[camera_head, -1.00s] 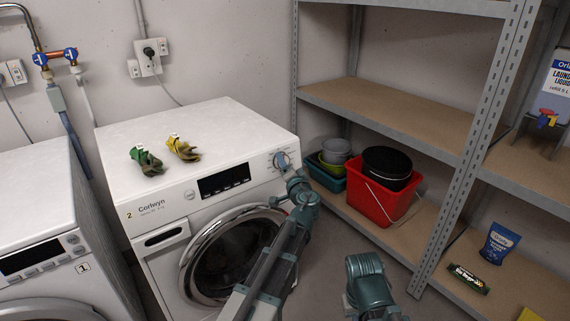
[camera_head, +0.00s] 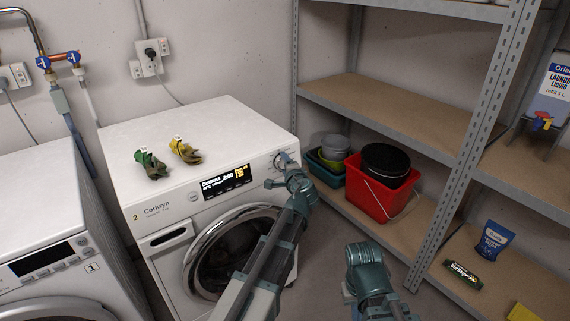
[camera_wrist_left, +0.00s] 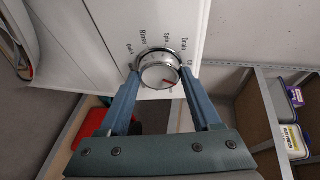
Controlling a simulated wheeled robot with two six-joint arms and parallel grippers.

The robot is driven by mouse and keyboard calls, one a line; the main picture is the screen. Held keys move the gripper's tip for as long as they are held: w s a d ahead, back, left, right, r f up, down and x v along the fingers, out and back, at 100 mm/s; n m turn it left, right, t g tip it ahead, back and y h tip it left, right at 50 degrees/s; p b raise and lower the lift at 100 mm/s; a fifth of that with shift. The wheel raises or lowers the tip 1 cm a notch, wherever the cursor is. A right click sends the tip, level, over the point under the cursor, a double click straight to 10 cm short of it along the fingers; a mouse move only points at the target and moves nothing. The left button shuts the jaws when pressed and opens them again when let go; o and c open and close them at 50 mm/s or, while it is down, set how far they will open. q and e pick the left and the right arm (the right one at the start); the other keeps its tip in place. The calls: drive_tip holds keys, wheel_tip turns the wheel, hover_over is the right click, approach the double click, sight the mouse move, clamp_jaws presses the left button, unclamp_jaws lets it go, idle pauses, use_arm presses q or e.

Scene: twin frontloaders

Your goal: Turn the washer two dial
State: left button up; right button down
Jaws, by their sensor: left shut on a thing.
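Washer two (camera_head: 165,200), white and marked "2", stands in the middle of the head view. Its lit display (camera_head: 226,181) shows white and yellow text, too small to read surely. Its round silver dial (camera_wrist_left: 160,70) is at the right end of the panel, with printed words such as Rinse, Spin and Drain around it. The red mark on the dial points to the lower right in the wrist view. My left gripper (camera_wrist_left: 161,82) is shut on the dial, one finger on each side. In the head view my left wrist mostly hides the dial. My right gripper is not seen, only part of that arm.
Green and yellow gloves (camera_head: 186,151) lie on top of washer two. Washer one (camera_head: 40,200) stands to the left. Metal shelving (camera_head: 385,117) stands close on the right, with a red bucket (camera_head: 375,200) on its low shelf. Bare floor lies between washer and shelf.

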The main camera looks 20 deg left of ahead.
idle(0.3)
use_arm(q)
drive_tip(key=o, duration=1.4)
drive_tip(key=p+v, duration=0.3)
drive_tip(key=v, duration=1)
drive_tip(key=shift+s+d+r, duration=0.1)
drive_tip(key=shift+s+d, duration=0.15)
drive_tip(key=shift+s, duration=0.1)
